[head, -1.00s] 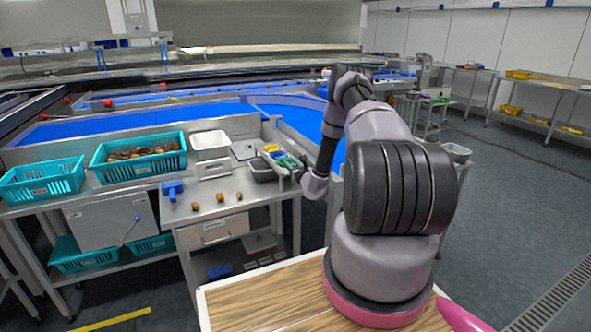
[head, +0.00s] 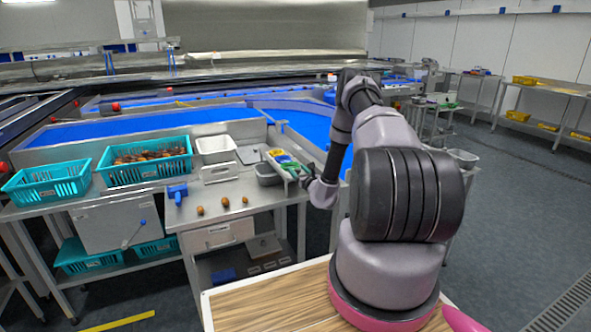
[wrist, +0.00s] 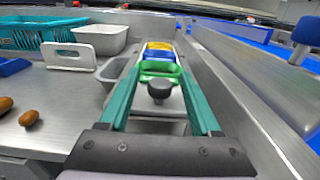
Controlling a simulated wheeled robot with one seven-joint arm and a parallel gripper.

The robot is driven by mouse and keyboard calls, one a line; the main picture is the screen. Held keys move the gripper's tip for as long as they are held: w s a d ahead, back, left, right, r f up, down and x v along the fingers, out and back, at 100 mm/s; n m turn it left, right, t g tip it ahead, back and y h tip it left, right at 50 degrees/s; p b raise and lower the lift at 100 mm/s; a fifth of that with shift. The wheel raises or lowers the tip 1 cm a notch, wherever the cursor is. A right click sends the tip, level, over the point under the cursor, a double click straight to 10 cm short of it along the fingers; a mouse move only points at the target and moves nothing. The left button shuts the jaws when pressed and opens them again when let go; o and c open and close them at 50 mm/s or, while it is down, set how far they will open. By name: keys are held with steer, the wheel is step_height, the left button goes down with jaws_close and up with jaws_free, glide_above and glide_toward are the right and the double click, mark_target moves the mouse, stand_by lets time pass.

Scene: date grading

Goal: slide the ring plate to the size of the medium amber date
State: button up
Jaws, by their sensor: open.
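The ring plate (head: 284,160) carries coloured rings of yellow, blue and green and lies along the right side of the steel worktop. In the wrist view the green ring (wrist: 160,70) is nearest, with the blue and yellow ones behind it. A black knob (wrist: 159,90) stands at the near end of the plate. My gripper (wrist: 160,62) is open, its two teal fingers on either side of the knob; I cannot tell whether they touch it. Three brown dates (head: 225,202) lie in a row on the worktop; which one is medium amber is unclear.
Teal crates stand at the left, one full of dates (head: 150,155). A white tub (head: 216,149), a white handled plate (wrist: 68,56), a grey bin (head: 267,175) and a blue tool (head: 177,192) are on the worktop. A metal rail (wrist: 235,90) runs close right of my gripper.

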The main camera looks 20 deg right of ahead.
steer(key=s, duration=0.8)
steer(key=shift+d, duration=0.15)
steer(key=w+a+r+n+g+y, duration=0.1)
steer(key=a+r+n+y, duration=0.4)
steer(key=r, duration=0.3)
steer(key=w+a+r+n+g+y, duration=0.1)
steer(key=a+r+n+y, duration=0.25)
steer(key=a+r, duration=0.4)
steer(key=s+a+r+n+g+y, duration=0.2)
steer(key=s+a+r+n+g, duration=0.5)
steer(key=r, duration=0.3)
steer(key=s+a+r+n+g+y, duration=0.35)
steer(key=s+a+r+n, duration=0.3)
steer(key=s+r, duration=0.3)
steer(key=s+a+r+n+g+h, duration=0.2)
steer(key=s+r+n+g+h, duration=0.15)
steer(key=s, duration=0.55)
steer(key=s+d+r+n+t+h, duration=0.5)
steer(key=s+d+h, duration=0.4)
steer(key=s, duration=0.4)
steer(key=shift+s+d+r+n, duration=0.35)
steer(key=shift+r+n, duration=0.1)
steer(key=shift+r, duration=0.25)
